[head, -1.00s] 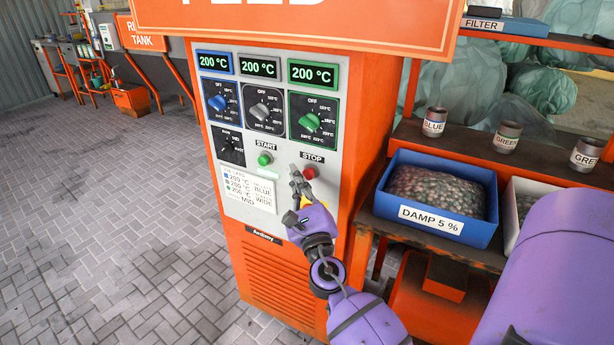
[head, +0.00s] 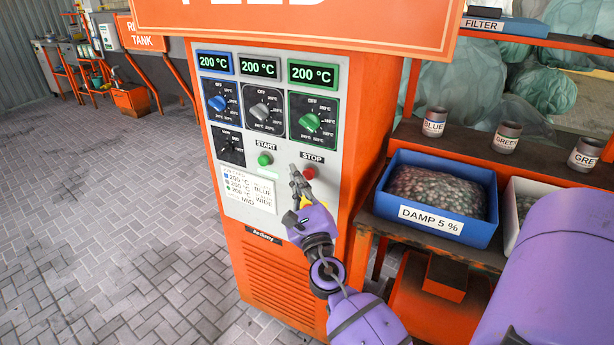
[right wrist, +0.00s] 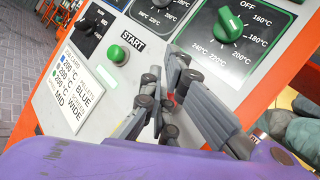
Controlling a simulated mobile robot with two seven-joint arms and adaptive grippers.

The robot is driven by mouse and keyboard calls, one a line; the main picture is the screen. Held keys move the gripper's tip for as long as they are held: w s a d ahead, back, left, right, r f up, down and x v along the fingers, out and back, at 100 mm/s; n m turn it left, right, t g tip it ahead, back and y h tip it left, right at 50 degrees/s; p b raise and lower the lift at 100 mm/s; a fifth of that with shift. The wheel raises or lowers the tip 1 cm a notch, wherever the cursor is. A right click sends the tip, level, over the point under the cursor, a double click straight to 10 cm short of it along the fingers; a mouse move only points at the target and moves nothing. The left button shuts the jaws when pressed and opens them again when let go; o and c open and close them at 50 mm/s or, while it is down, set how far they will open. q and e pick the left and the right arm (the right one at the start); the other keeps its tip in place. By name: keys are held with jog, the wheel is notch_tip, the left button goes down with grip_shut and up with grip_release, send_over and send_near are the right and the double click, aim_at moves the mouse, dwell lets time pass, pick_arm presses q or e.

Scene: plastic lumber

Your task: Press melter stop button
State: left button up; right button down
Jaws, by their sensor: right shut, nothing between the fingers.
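The red stop button (head: 309,173) sits under the STOP label on the grey control panel (head: 328,205) of the orange machine. The green start button (head: 265,159) is to its left and also shows in the right wrist view (right wrist: 117,54). My right gripper (head: 296,171) is shut and empty, its fingertips just left of the red button in the head view. I cannot tell whether they touch the panel. In the right wrist view the fingers (right wrist: 165,85) cover most of the red button, with only a sliver of red showing. My left gripper is not in view.
Three displays read 200 °C above a blue knob (head: 217,102), a grey knob (head: 260,110) and a green knob (head: 309,122). A blue bin (head: 436,222) marked DAMP 5 % stands right of the machine. Open paved floor (head: 120,210) lies to the left.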

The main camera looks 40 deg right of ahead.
jog(key=shift+d, duration=0.1)
dwell(0.3)
jog(key=shift+w+d, duration=0.15)
jog(key=shift+d, duration=0.15)
jog(key=shift+w+d, duration=0.2)
jog(key=shift+d, duration=0.3)
dwell(0.7)
dwell(0.3)
jog(key=shift+s+a, duration=0.35)
jog(key=shift+a, duration=0.55)
jog(key=shift+a, duration=0.1)
jog(key=a, duration=0.1)
jog(key=s+a, duration=0.1)
jog(key=a, duration=0.1)
jog(key=s+a, duration=0.1)
jog(key=shift+a+p, duration=0.2)
jog(key=shift+p, duration=0.15)
dwell(0.5)
